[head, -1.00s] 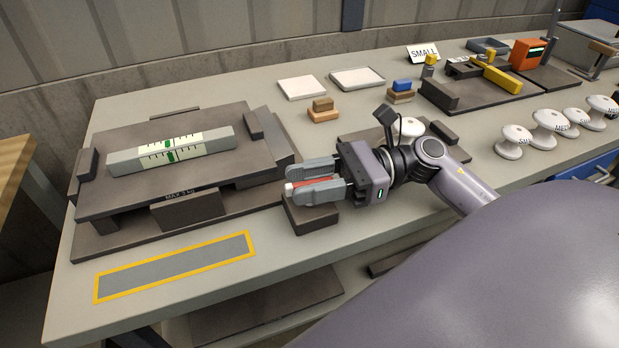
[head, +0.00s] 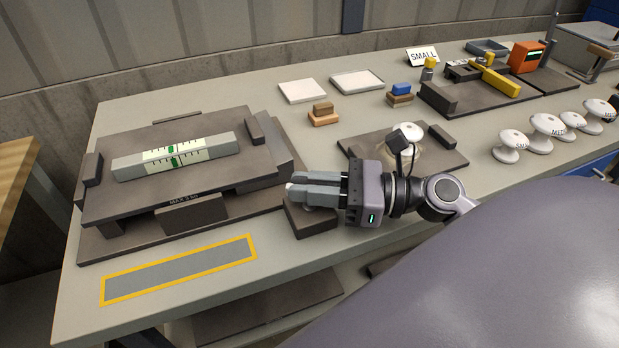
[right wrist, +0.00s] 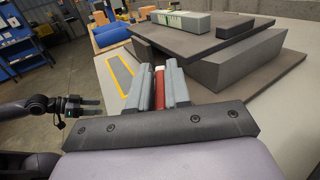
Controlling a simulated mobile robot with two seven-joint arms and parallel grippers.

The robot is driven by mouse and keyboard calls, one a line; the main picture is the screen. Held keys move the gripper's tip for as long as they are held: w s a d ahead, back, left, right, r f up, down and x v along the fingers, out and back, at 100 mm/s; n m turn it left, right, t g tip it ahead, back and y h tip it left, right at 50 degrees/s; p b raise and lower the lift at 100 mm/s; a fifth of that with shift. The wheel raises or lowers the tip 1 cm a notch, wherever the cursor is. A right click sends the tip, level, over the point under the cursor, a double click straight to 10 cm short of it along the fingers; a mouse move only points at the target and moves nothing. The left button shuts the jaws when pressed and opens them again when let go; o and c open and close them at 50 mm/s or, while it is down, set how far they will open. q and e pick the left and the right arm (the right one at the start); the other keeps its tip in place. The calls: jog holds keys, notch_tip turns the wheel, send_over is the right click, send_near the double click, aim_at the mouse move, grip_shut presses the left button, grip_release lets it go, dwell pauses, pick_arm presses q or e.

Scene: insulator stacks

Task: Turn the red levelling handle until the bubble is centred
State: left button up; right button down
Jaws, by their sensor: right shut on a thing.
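The level vial (head: 226,145) is a grey bar on the dark tilting plate (head: 110,200). Its green bubble (head: 172,161) shows near the middle of the pale scale; the image is too small to tell whether it is exactly centred. My right gripper (head: 300,191) is at the dark block (head: 308,222) at the plate's right front. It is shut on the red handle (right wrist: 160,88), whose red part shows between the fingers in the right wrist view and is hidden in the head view. My left gripper (right wrist: 92,107) appears in the right wrist view, apart from the table, with its fingers spread.
A yellow-edged grey strip (head: 180,270) lies on the table (head: 75,290) in front of the plate. A dark plate with a white insulator (head: 407,133) is behind my right wrist. More insulators (head: 510,147) stand to the right. White trays (head: 303,91) lie at the back.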

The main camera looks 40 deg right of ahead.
jog(key=m+t+h+p, duration=0.2)
jog(key=t+h+p, duration=0.1)
jog(key=shift+r+m, duration=0.2)
jog(key=shift+m, duration=0.2)
jog(key=shift+f+m+t+h+p, duration=0.2)
jog(key=shift+m+t+h+p, duration=0.4)
jog(key=shift+h+p, duration=0.45)
jog(key=c, duration=1.2)
grip_release()
jog(key=shift+o, duration=0.2)
